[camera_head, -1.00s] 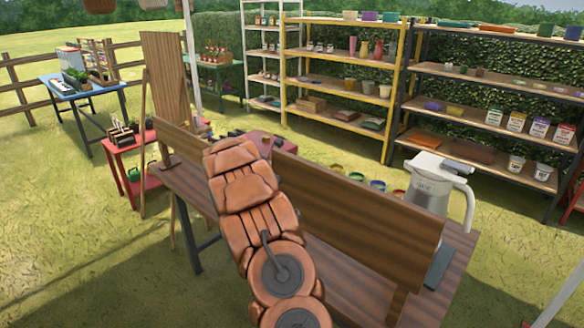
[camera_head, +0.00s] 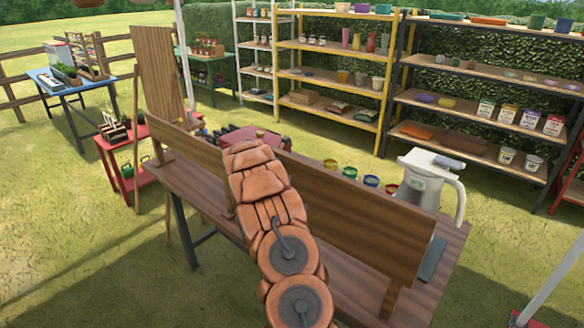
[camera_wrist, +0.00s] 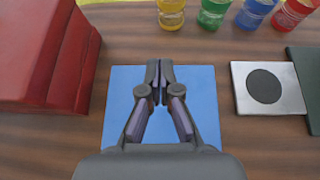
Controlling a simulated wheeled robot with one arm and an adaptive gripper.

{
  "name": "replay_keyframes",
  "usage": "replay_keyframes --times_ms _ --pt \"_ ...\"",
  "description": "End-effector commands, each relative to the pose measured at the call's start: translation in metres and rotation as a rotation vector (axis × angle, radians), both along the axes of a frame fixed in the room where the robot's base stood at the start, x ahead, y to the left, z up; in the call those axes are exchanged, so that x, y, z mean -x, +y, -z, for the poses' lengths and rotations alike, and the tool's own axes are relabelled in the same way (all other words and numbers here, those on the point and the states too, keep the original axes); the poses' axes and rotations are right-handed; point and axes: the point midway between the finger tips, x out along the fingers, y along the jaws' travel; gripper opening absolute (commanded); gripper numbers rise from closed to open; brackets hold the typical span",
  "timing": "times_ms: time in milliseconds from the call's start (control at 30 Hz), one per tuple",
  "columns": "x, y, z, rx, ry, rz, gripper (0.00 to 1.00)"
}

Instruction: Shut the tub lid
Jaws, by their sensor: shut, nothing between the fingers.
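My gripper (camera_wrist: 158,84) is shut and empty. In the wrist view its fingertips are over a flat blue square (camera_wrist: 190,80) on the wooden table (camera_wrist: 120,35). I cannot tell how high above it they are. A white container (camera_head: 428,185) with a grey top and a side handle stands at the right end of the table in the head view. I cannot tell whether it is the tub, and no open lid can be made out for certain. My arm and a long board hide the middle of the table and my gripper in the head view.
A stepped red object (camera_wrist: 45,55) stands left of my gripper. Several coloured jars, including a green one (camera_wrist: 212,12), line the far side. A grey plate with a black disc (camera_wrist: 265,88) lies right. A long upright board (camera_head: 350,215) edges the table's near side.

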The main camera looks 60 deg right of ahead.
Motion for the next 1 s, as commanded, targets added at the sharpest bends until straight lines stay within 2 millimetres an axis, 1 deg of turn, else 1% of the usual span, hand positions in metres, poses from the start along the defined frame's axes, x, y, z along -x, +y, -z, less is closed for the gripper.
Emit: replay_keyframes --times_ms 633,767,1000 --pt "0.000 0.000 0.000 0.000 0.000 0.000 0.00" --pt "0.000 0.008 -0.006 0.000 0.001 0.000 0.00" --pt "-0.003 0.036 -0.022 0.001 0.000 -0.001 0.00"
